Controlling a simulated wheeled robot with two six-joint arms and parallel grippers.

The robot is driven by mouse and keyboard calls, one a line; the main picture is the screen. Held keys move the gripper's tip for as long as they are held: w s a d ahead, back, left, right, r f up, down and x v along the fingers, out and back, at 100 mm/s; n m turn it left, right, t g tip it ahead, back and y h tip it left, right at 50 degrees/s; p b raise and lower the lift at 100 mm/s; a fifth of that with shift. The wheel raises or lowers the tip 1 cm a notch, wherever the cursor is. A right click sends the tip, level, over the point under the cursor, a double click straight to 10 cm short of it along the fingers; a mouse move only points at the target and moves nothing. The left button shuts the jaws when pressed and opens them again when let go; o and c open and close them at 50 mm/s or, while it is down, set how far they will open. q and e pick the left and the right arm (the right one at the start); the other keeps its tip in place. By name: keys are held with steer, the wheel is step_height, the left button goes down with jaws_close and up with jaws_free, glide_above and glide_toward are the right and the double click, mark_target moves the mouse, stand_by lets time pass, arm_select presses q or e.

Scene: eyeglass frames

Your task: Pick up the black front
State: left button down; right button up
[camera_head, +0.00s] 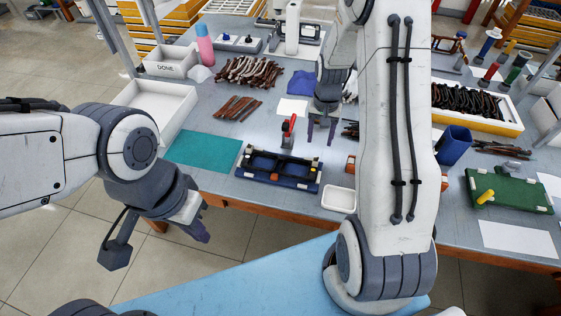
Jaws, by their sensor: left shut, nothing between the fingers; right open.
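Small dark pieces (351,130) lie just right of my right gripper (321,143), mostly hidden behind my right arm; I cannot tell whether a black front is among them. My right gripper is open, fingers pointing down over the table, and I see nothing held in it. My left gripper (203,236) is shut and empty, off the table's front edge at the left. A blue fixture (277,183) with a black holder on it stands at the table's front; a red-handled clamp (289,132) is behind it.
Brown pieces (250,72) and reddish-brown pieces (237,107) lie in piles at the left. A teal mat (203,150) is bare. A small white dish (339,199) and a blue cup (453,146) flank my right arm.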

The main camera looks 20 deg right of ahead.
steer(key=f, duration=0.2)
steer(key=f+p, duration=0.1)
steer(key=f, duration=0.4)
steer(key=shift+s+a+f, duration=0.2)
steer(key=shift+s, duration=0.05)
jaws_close()
